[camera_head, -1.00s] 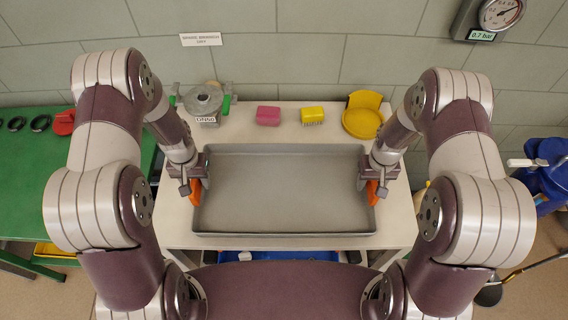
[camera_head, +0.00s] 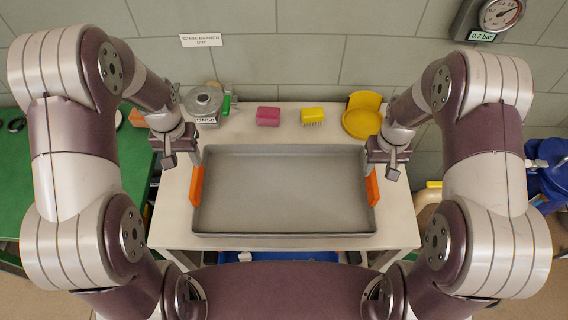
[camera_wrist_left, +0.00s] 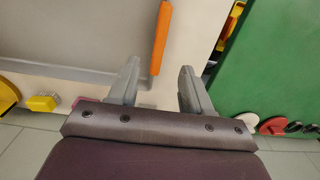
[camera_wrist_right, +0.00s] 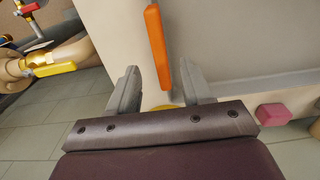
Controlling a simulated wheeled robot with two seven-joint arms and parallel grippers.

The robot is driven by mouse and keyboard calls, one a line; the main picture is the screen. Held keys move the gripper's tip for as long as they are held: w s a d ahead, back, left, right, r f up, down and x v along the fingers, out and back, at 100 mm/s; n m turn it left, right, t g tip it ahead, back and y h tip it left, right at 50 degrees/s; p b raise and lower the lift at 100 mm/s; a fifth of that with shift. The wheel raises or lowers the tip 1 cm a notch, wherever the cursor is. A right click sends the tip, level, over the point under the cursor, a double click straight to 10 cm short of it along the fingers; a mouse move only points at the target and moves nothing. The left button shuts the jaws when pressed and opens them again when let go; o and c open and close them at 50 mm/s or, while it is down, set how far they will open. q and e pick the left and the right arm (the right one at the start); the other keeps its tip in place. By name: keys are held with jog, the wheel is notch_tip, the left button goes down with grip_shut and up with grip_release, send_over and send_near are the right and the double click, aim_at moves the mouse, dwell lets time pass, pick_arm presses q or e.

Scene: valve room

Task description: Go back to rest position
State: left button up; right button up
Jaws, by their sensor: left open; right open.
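A grey rectangular tray (camera_head: 283,233) with orange side handles sits on the pale table. My left gripper (camera_head: 181,163) is open and empty, just outside the tray's left side. Its spread fingers (camera_wrist_left: 160,85) show in the left wrist view, apart from the left orange handle (camera_wrist_left: 161,38). My right gripper (camera_head: 387,168) is open and empty, by the tray's right side. Its fingers (camera_wrist_right: 160,90) show in the right wrist view, with the right orange handle (camera_wrist_right: 156,45) beyond them.
Behind the tray on the table (camera_head: 168,222) are a grey valve part (camera_head: 203,100), a pink block (camera_head: 268,116), a yellow brush (camera_head: 312,115) and a yellow dish (camera_head: 362,122). A green bench (camera_head: 60,180) stands left. A blue container (camera_head: 550,172) stands right. A gauge (camera_head: 500,15) hangs on the wall.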

jog(key=shift+r, duration=1.8)
